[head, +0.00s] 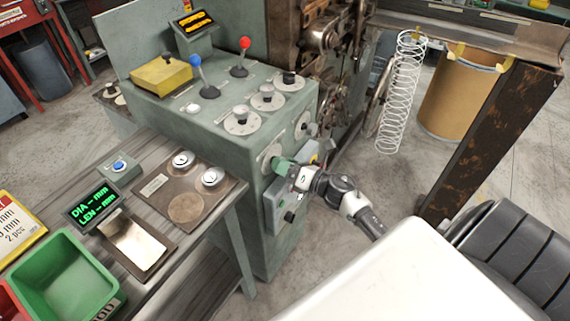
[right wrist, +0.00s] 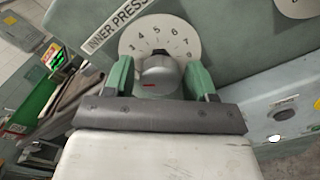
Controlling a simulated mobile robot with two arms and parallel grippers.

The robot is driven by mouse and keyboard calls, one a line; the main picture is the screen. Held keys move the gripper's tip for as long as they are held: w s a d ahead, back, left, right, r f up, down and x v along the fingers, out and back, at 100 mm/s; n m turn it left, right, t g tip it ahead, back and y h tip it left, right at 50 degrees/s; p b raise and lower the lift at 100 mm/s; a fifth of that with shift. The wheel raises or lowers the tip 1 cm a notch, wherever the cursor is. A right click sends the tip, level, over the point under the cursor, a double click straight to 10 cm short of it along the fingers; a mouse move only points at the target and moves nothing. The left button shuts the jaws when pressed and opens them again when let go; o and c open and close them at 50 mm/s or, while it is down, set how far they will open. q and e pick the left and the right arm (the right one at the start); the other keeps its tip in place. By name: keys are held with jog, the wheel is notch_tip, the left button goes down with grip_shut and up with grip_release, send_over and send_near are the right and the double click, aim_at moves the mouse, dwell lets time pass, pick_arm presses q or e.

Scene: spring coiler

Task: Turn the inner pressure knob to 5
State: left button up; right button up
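The inner pressure knob (right wrist: 160,75) is a grey round knob with a red mark on its near side. It sits on a white dial (right wrist: 158,32) with numbers; 3 to 8 can be read, with 5 near the top. A plate reading "INNER PRESS" (right wrist: 112,28) is beside it. My right gripper (right wrist: 160,72) has one green finger on each side of the knob, with narrow gaps seeming to show; contact is not clear. In the head view the right gripper (head: 283,167) is at the machine's side face and hides the knob. My left gripper is not in view.
The green machine (head: 225,145) carries more dials and two levers, blue (head: 196,62) and red (head: 244,43), on top. A control box (head: 290,212) is below the gripper. A bench with a green bin (head: 68,275) stands left. A wire spring (head: 400,95) hangs to the right.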

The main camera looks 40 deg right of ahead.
jog(key=c, duration=0.7)
jog(key=shift+m, duration=0.3)
jog(key=m+p, duration=0.1)
jog(key=m, duration=0.2)
jog(key=shift+r+m, duration=0.1)
jog(key=shift+m, duration=0.2)
jog(key=m+p, duration=0.1)
jog(key=m, duration=0.4)
jog(key=shift+d+p, duration=0.1)
jog(key=shift+p, duration=0.2)
jog(key=m+p, duration=0.1)
jog(key=m, duration=0.3)
jog(key=shift+m, duration=0.4)
jog(key=shift+m+p, duration=0.5)
jog(key=shift+m, duration=1.3)
